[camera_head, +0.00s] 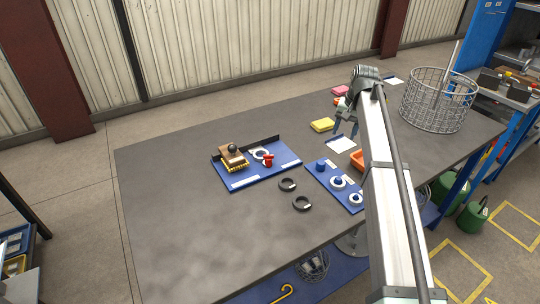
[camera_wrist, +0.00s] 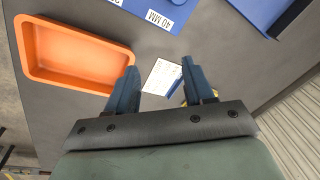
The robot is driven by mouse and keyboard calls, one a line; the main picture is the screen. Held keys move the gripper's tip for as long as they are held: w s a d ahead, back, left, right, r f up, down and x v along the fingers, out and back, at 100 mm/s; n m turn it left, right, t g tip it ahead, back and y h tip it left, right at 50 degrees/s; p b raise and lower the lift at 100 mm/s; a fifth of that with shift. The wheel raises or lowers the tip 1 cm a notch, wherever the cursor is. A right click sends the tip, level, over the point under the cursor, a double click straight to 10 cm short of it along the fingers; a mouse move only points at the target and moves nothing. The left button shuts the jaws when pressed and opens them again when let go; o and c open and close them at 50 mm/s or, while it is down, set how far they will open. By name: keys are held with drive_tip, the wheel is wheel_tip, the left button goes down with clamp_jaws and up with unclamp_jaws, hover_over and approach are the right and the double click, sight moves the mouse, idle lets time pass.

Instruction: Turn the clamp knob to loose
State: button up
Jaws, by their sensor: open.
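A blue board (camera_head: 262,175) with a dark raised back edge lies on the table, left of my gripper. On it a red knob-like part (camera_head: 268,160) stands at a white ring (camera_head: 259,154); it may be the clamp knob, but its setting is too small to read. My gripper (camera_head: 346,128) is open and empty above the table, to the right of and apart from that board. In the wrist view my gripper (camera_wrist: 159,78) has its two blue fingers spread, with a white card (camera_wrist: 160,77) below. The red part is not seen in the wrist view.
Two dark rings (camera_head: 302,203) lie in front. A second blue board (camera_head: 326,178) holds round parts. An orange tray (camera_wrist: 75,52) is near my gripper. A wire basket (camera_head: 437,103) stands right. The table's left is clear.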

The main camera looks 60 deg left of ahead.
wheel_tip(320, 180, up, 4)
drive_tip(key=n+h, duration=0.1)
drive_tip(key=h, duration=0.1)
hover_over(268, 159)
drive_tip(key=f, duration=1.3)
drive_tip(key=shift+w+a+f, duration=0.2)
drive_tip(key=shift+w+a, duration=0.05)
drive_tip(key=shift+a, duration=0.05)
drive_tip(key=c, duration=0.8)
